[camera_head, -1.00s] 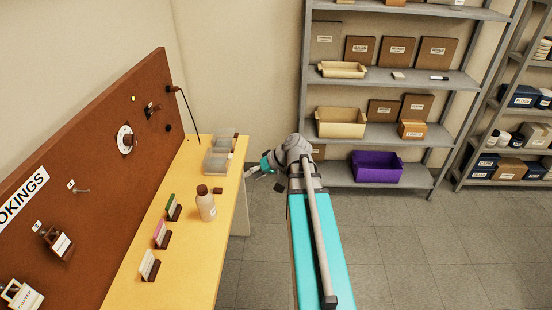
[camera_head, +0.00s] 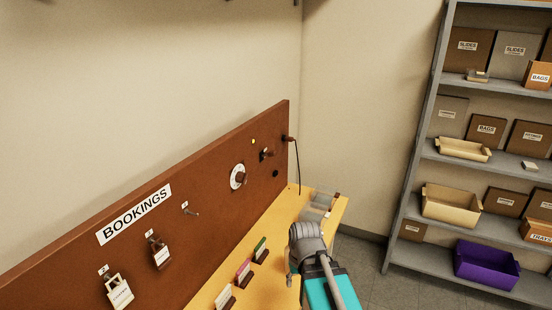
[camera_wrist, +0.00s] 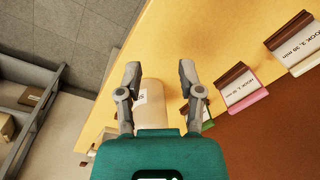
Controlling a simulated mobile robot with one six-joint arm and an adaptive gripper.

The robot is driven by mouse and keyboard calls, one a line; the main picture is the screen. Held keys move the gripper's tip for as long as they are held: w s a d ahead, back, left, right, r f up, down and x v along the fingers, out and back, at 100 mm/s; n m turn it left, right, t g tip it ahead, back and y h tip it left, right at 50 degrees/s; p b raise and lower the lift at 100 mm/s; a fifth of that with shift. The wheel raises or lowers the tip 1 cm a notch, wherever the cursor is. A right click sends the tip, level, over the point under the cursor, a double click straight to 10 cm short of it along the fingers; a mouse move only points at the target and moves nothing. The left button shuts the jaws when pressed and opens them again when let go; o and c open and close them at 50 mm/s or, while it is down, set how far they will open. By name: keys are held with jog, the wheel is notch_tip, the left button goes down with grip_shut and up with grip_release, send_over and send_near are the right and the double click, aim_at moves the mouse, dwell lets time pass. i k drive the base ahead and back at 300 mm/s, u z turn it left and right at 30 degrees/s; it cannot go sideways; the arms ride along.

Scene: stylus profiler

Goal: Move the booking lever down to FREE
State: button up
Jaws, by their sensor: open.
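A small dark lever-like fitting (camera_head: 266,153) is on the upper far part of the brown BOOKINGS board (camera_head: 205,215), near a yellow dot. It looks like the booking lever, but its position and lettering are too small to read. A dark knob with a cord or rod hanging below it (camera_head: 289,138) is to its right. In the wrist view my gripper (camera_wrist: 160,69) is open over the yellow bench. A beige labelled object, likely the bottle (camera_wrist: 152,97), shows between and below the fingers; whether they touch it is unclear. My gripper is well below and apart from the lever.
Several booking cards in holders (camera_head: 243,272) stand on the bench (camera_head: 208,296) along the board. A round white dial (camera_head: 238,177), a hook (camera_head: 190,210) and hanging tags (camera_head: 160,252) are on the board. Clear boxes (camera_head: 318,207) are at the bench's far end. Shelving (camera_head: 415,215) stands at right.

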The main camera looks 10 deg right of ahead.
aim_at(270, 154)
jog(key=z, duration=0.3)
jog(key=k, duration=0.8)
jog(key=z, duration=0.6)
jog(key=k, duration=0.55)
jog(key=z, duration=0.5)
jog(key=i, duration=1.6)
jog(key=u, duration=0.85)
jog(key=i, duration=0.7)
jog(key=u, duration=0.55)
